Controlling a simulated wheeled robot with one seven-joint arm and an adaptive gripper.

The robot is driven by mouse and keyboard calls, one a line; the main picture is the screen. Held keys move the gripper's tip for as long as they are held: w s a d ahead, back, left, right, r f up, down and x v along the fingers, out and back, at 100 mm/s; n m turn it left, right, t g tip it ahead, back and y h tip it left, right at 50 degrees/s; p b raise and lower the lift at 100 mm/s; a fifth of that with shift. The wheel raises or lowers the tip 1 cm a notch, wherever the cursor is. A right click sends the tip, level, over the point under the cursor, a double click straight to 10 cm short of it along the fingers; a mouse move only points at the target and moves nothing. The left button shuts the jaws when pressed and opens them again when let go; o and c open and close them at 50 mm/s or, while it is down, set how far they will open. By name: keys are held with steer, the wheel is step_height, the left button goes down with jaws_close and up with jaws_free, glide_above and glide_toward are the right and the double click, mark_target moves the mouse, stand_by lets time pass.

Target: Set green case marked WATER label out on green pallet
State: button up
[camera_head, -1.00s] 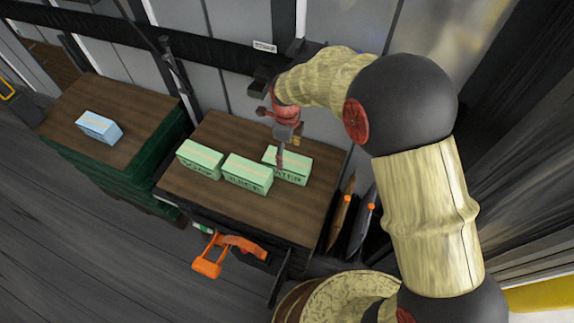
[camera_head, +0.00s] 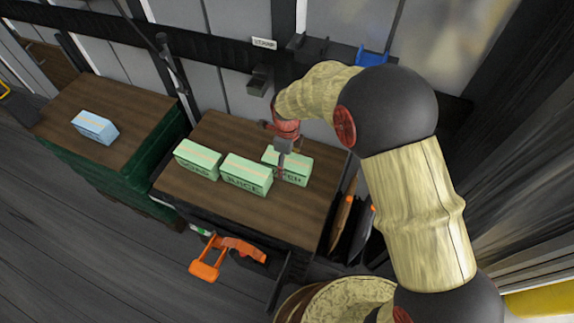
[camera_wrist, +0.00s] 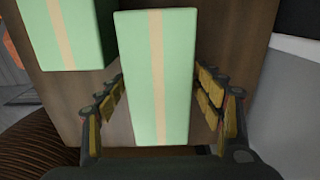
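The green case marked WATER (camera_head: 299,170) has a pale tape stripe; its label is partly covered, with only the last letters readable in the head view. It lies on the right of a brown-topped cart (camera_head: 255,215). My gripper (camera_head: 282,163) is over it, pointing down. In the wrist view the case (camera_wrist: 157,75) stands between my open fingers (camera_wrist: 160,97), with small gaps on both sides. The green pallet (camera_head: 150,160), with a brown board top, stands left of the cart.
A green case marked JUICE (camera_head: 246,175) and another green case (camera_head: 198,160) lie left of the WATER case. A blue case (camera_head: 95,127) lies on the pallet's top, with bare board around it. An orange handle (camera_head: 215,262) sticks out at the cart's front.

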jaws_close()
stand_by(0.8)
steer(key=shift+w, duration=0.1)
